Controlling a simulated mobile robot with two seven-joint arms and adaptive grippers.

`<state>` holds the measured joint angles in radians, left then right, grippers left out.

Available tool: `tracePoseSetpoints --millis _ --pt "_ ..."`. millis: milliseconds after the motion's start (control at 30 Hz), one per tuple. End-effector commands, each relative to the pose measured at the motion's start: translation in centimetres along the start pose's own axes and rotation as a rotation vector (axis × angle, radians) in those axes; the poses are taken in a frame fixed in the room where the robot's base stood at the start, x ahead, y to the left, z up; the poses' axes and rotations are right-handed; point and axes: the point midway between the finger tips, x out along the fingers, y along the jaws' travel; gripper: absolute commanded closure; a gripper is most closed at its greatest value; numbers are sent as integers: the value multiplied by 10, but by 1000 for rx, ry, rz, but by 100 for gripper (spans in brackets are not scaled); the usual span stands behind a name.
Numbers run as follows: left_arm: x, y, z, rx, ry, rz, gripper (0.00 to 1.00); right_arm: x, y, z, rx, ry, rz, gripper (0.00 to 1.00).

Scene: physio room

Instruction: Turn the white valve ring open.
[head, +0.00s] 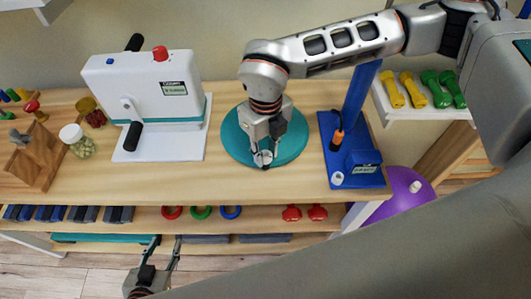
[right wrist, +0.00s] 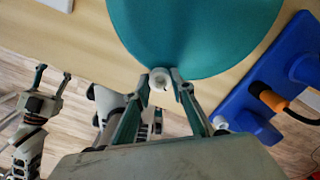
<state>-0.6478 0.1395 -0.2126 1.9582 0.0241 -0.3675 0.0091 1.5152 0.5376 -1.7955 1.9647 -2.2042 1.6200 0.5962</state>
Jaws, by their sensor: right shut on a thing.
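A small white ring (right wrist: 160,79), which looks like the valve ring, sits between the fingertips of my right gripper (right wrist: 165,78). In the head view my right gripper (head: 263,158) points down over the front part of a round teal disc (head: 298,140) on the table. It is shut on the white ring, which the fingers mostly hide in that view. I cannot tell what the ring is fixed to or how far it is turned. My left gripper (head: 163,247) is open and empty, low in front of the shelves; it also shows in the right wrist view (right wrist: 52,75).
A blue stand (head: 355,120) with an orange-and-black tool (head: 337,137) is right of the disc. A white crank machine (head: 160,95) is to the left, beside a jar (head: 77,142) and a wooden block rack (head: 33,160). Dumbbells (head: 425,90) and a purple ball (head: 400,195) are at right.

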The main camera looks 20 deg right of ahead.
Motion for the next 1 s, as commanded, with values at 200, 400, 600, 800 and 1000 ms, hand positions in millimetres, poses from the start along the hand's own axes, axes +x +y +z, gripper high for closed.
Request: tracePoseSetpoints --millis 200,400,600,800,1000 --pt "3 1 7 -1 -3 1 60 0 0 1 -115 -3 0 99" --pt "4 1 7 -1 -1 1 60 -1 0 1 -170 -3 -1 99" --pt "4 1 6 -1 1 0 60 -1 0 1 -185 -4 -1 99" --pt "4 1 6 -1 1 0 60 -2 0 1 -184 -4 -1 99" --pt "4 1 6 -1 1 0 60 -1 0 1 -184 -3 0 60"
